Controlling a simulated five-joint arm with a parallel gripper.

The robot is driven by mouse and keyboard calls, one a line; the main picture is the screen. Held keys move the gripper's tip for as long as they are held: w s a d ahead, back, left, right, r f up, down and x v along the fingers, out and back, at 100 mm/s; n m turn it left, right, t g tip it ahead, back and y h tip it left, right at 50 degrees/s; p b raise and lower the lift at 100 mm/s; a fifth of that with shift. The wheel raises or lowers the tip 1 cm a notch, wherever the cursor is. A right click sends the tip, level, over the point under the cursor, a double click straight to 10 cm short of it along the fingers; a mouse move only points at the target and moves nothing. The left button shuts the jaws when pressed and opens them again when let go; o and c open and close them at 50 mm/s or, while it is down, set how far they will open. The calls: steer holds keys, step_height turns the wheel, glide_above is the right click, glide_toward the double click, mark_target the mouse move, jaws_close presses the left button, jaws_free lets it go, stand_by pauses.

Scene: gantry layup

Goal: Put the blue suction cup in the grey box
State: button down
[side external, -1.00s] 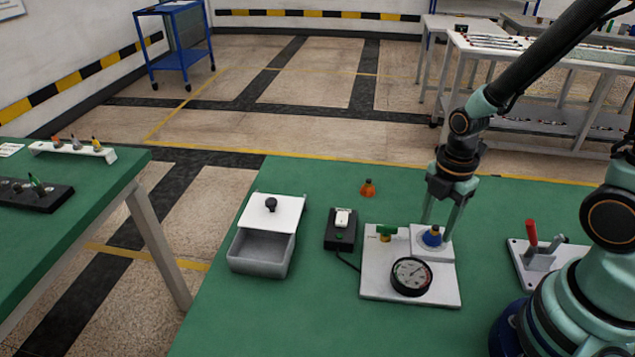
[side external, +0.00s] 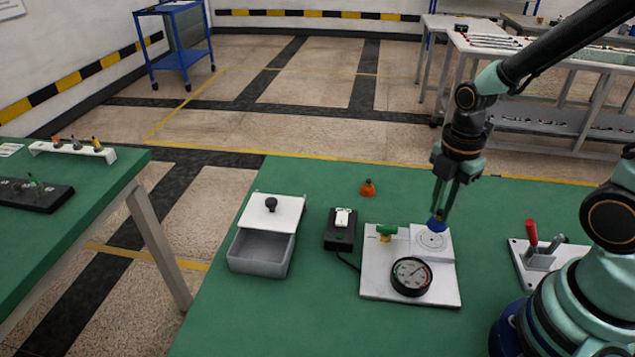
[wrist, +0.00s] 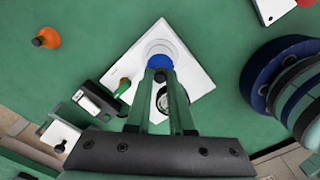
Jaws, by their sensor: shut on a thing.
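The blue suction cup (side external: 436,224) is held between the fingertips of my gripper (side external: 441,212), just above the round marked spot on the white plate (side external: 385,290). In the wrist view the blue cup (wrist: 159,62) shows at the ends of my gripper's fingers (wrist: 160,72). The grey box (side external: 258,264) stands to the left on the green table. Its white lid (side external: 276,210) with a black knob covers the back part, and the front part is open and looks empty.
A black switch box (side external: 340,231) stands between the grey box and the plate. The plate carries a gauge (side external: 411,276) and a green-handled valve (side external: 386,230). An orange suction cup (side external: 367,188) stands at the back. A red-handled clamp (side external: 538,255) is at right.

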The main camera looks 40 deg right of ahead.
mark_target(441, 211)
step_height(441, 211, up, 15)
steer(key=w+a+r, duration=0.2)
steer(key=w+a, duration=1)
steer(key=w+a+f, duration=0.2)
steer(key=a, duration=0.5)
steer(key=w+a+f, duration=0.1)
steer(key=w+a, duration=0.2)
steer(key=a, duration=0.4)
steer(key=f, duration=2)
steer(key=shift+s+a+f, duration=0.15)
steer(key=shift+s+a, duration=0.05)
steer(key=shift+a, duration=0.05)
steer(key=c, duration=1.1)
jaws_free()
steer(key=shift+f, duration=0.1)
